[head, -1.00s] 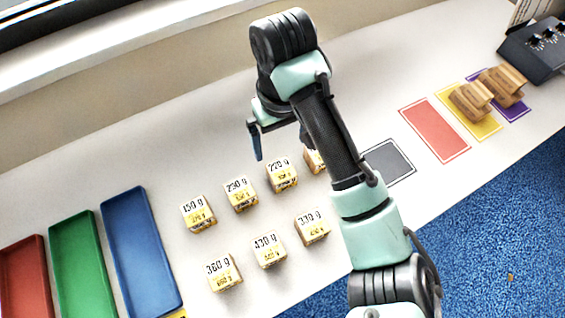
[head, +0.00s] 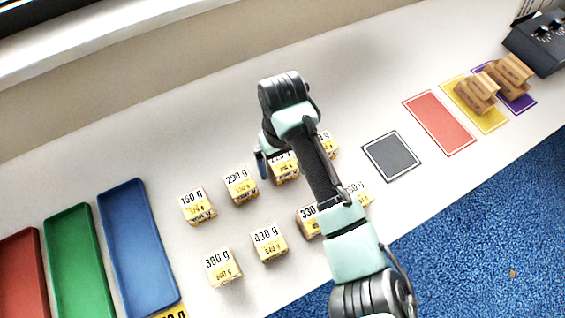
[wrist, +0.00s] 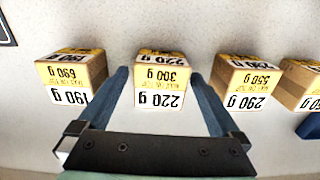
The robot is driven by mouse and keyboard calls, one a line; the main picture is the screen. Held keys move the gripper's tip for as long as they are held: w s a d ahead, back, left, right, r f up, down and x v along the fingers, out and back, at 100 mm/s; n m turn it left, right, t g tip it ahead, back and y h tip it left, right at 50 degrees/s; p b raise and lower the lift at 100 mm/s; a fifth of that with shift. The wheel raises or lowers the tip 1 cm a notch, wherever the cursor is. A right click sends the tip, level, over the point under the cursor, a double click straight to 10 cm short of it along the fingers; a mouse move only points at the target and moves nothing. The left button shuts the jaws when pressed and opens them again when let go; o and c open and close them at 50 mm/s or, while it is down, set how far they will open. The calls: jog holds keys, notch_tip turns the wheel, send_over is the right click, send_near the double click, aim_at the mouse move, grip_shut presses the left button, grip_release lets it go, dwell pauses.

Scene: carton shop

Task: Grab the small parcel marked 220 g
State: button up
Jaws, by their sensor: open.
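The small parcel marked 220 g (wrist: 162,80) is a tan carton with white and yellow label faces. In the wrist view it stands between the two fingers of my open gripper (wrist: 160,76), with a narrow gap showing on each side. In the head view the 220 g parcel (head: 284,170) is partly hidden by my arm; one blue finger shows just left of it, and the other is hidden. The 190 g parcel (wrist: 72,78) and the 290 g parcel (wrist: 247,82) stand on either side, outside the fingers.
Further parcels stand around, among them 150 g (head: 198,207), 430 g (head: 269,244) and 330 g (head: 308,222). Red, green and blue trays (head: 137,245) lie at left. A grey mat (head: 391,157), a red mat (head: 439,124) and wooden pieces (head: 475,93) are at right.

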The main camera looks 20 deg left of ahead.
jog(key=shift+f, duration=0.1)
grip_shut()
dwell(0.5)
